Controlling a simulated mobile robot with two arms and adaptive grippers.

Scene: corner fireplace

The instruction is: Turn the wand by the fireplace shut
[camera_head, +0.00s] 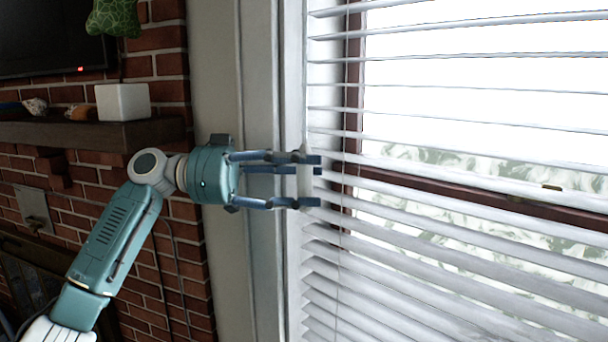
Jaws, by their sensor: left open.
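The window blind (450,90) fills the right of the view. Its white slats stand apart, and bright outdoors shows between them. A slim white upright piece, which looks like the wand (305,180), hangs at the blind's left edge beside the window frame. My left gripper (305,181) comes in from the left with its blue fingers pointing right at the blind's edge. Its fingers are open, and the white piece shows between their tips. I cannot tell whether they touch it. My right gripper is not in view.
A dark screen (45,45) hangs above. White window trim (262,290) runs down just behind my gripper.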

